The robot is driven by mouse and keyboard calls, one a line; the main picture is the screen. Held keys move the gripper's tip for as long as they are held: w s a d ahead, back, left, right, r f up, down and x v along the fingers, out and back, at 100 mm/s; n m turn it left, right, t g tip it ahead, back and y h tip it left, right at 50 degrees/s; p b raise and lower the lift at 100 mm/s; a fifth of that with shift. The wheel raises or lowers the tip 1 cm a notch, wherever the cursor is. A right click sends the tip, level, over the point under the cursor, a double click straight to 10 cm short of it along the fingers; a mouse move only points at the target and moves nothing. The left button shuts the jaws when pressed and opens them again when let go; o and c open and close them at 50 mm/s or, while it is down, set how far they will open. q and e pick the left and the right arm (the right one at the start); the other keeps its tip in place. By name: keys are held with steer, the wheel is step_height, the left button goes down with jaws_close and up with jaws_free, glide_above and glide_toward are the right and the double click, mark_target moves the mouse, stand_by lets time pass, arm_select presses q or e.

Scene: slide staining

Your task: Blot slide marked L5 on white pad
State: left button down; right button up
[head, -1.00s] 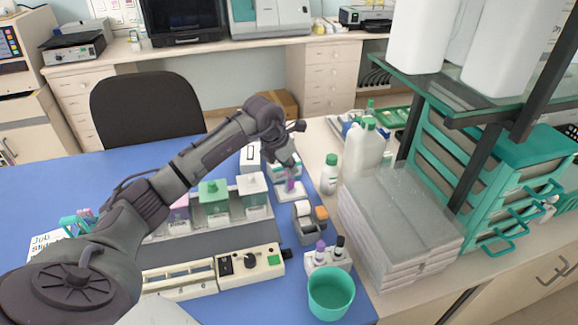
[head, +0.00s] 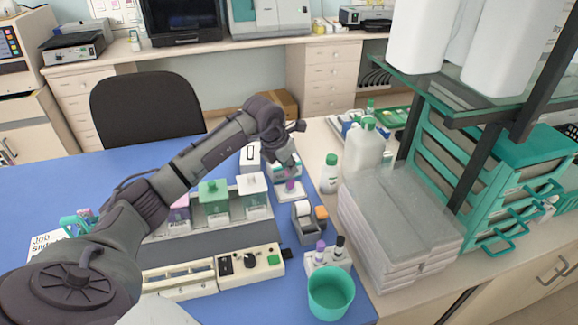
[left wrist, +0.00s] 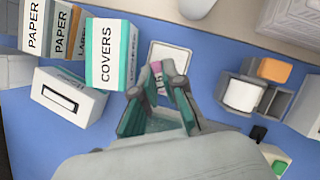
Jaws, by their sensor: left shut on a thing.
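My left gripper (head: 288,172) is at the far right part of the blue table, over the small white pad (head: 291,196). It is shut on a slide (head: 290,185) with a pink-purple stained part, held steeply at the pad. In the left wrist view the slide (left wrist: 156,68) shows as a pink end between the fingertips (left wrist: 157,85), in front of the white pad (left wrist: 172,52). I cannot tell whether the slide's edge touches the pad. The L5 mark cannot be read. My right gripper is not in view.
The COVERS box (left wrist: 112,56) stands close left of the gripper in the wrist view. A tape dispenser (left wrist: 243,95) stands to its right. In the head view, staining jars (head: 214,200), a teal cup (head: 330,291) and bottles (head: 365,148) stand around.

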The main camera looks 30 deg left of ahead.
arm_select(q)
steer(key=shift+s, duration=0.1)
steer(key=shift+r+p, duration=1.95)
steer(key=shift+r, duration=1)
